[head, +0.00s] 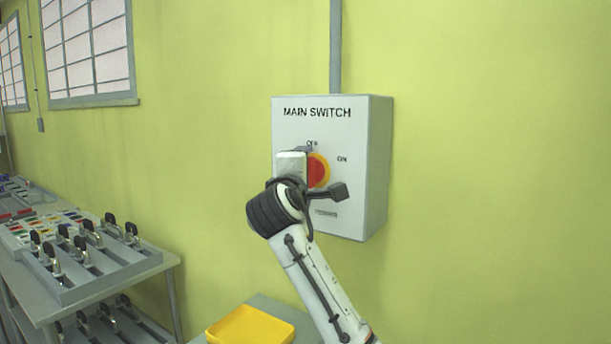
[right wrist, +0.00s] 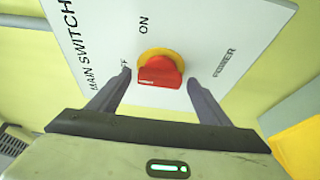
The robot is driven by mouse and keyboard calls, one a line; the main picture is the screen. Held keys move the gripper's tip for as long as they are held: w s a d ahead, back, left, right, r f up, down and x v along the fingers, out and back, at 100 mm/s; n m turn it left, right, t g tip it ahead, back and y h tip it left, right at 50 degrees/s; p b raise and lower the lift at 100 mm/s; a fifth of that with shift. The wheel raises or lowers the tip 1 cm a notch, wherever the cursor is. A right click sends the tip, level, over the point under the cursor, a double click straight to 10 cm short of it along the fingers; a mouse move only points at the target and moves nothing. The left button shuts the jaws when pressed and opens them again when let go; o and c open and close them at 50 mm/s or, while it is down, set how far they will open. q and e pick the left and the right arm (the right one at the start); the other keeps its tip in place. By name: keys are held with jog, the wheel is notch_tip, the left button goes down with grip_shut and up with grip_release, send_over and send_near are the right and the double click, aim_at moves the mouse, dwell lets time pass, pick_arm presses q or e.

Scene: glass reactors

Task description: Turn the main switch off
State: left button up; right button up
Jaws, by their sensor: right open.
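The main switch is a red knob on a yellow ring (head: 318,170), on the front of a grey-white box (head: 372,170) fixed to the wall. The box reads MAIN SWITCH, with OFF above the knob and ON to its upper right. My right gripper (right wrist: 158,78) is open. In the right wrist view its two fingers stand on either side of the red knob (right wrist: 160,71), with gaps visible between them and it. In the head view my gripper hides the knob's left part. I cannot tell exactly which mark the knob points to. My left gripper is not in view.
A grey conduit (head: 336,45) runs up the wall from the box. A yellow tray (head: 250,327) lies below on a grey surface. At left stands a bench (head: 100,285) with several black-handled levers. The wall right of the box is clear.

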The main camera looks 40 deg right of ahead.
jog(key=b+v, duration=0.2)
jog(key=v, duration=0.8)
jog(key=shift+s+a+r, duration=0.1)
